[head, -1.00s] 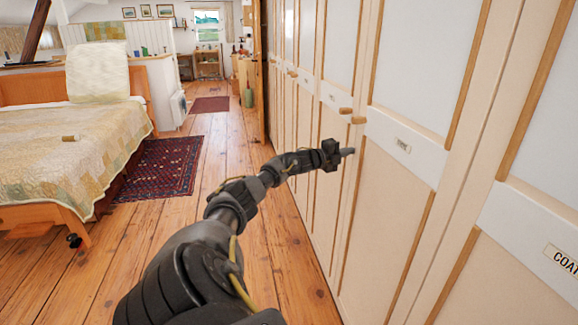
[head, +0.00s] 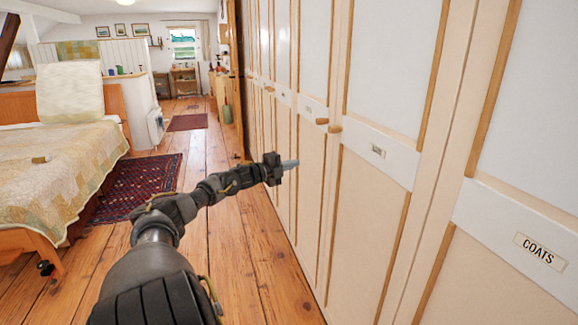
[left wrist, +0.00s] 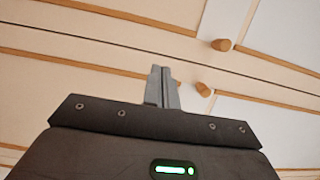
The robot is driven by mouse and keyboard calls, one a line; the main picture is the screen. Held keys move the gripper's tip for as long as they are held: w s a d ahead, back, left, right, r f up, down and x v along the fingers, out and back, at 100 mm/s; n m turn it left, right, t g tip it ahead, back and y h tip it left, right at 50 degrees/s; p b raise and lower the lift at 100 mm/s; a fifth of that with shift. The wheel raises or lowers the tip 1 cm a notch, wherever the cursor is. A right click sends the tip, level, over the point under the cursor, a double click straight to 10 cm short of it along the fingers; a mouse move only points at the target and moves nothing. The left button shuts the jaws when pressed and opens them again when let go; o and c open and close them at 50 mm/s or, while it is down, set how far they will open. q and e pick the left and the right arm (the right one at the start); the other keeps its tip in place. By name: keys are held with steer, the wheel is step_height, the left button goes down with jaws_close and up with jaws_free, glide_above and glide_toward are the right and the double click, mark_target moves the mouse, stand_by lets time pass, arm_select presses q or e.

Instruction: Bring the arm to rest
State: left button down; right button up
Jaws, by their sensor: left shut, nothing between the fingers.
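My left arm reaches forward from the bottom of the head view, and its gripper (head: 289,165) is in front of the cream wardrobe doors. The gripper's fingers are together with nothing between them; they also show closed in the left wrist view (left wrist: 162,88). The wardrobe (head: 375,215) runs along the right side. Its two wooden knobs (head: 328,125) are beyond and to the right of the fingertips, which look apart from them in the head view. The knobs also appear past the fingers in the left wrist view (left wrist: 221,45). My right gripper is out of view.
A bed (head: 70,175) with a patchwork cover stands at the left. A dark red rug (head: 135,187) lies beside it. A strip of bare plank floor (head: 225,225) runs between bed and wardrobe. A door panel labelled COATS (head: 540,251) is at the near right.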

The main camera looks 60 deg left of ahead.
arm_select(q)
steer(key=shift+s+a, duration=0.1)
steer(key=shift+s, duration=0.1)
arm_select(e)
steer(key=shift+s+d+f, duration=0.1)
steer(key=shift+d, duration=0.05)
arm_select(q)
steer(key=shift+s, duration=0.2)
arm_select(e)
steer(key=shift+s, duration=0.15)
